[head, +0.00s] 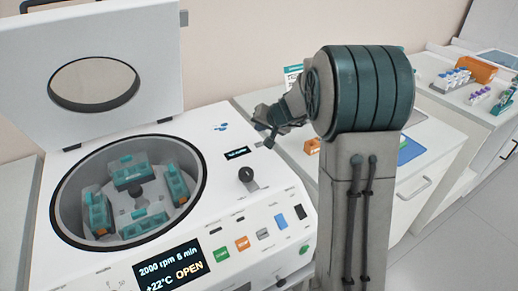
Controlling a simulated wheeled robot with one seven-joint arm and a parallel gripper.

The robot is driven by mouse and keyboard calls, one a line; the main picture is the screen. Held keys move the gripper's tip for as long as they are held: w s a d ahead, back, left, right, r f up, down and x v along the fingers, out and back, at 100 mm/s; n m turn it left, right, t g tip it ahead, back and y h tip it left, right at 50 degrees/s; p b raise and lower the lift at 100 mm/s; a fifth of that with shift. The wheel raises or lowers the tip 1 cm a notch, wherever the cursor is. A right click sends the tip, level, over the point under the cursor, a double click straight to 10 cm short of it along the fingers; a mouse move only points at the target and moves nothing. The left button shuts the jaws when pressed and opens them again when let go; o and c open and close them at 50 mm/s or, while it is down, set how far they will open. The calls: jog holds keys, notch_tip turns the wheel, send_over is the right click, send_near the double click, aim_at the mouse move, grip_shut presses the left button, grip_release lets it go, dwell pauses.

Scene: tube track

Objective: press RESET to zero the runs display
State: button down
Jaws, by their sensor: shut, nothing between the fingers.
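A white centrifuge (215,190) stands at the left with its lid (92,45) raised. A small dark display (237,153) with tiny light digits sits on its top panel; the digits are too small to read. I cannot make out a RESET label; my gripper hides part of the panel just right of this display. My gripper (269,141) is shut and empty, pointing down over the panel's right back edge. I cannot tell whether its tips touch the surface.
A black knob (247,175) stands below the small display. The front panel has a main screen (170,268) reading 2000 rpm, 6 min, +22°C, OPEN, with a green button (221,254) and an orange button (243,244). The rotor bowl (68,195) is open. Tube racks stand far right.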

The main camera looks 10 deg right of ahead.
jog(key=shift+f+b, duration=1.6)
jog(key=shift+f, duration=0.25)
jog(key=shift+f, duration=0.2)
dwell(0.6)
jog(key=shift+f+b, duration=0.25)
jog(key=shift+b, duration=0.5)
jog(key=shift+f+b, duration=0.4)
jog(key=shift+b, duration=0.15)
dwell(0.4)
dwell(0.3)
jog(key=shift+r+p, duration=0.45)
jog(key=shift+r, duration=0.4)
jog(key=shift+r, duration=0.15)
notch_tip(320, 180, up, 5)
jog(key=p, duration=0.3)
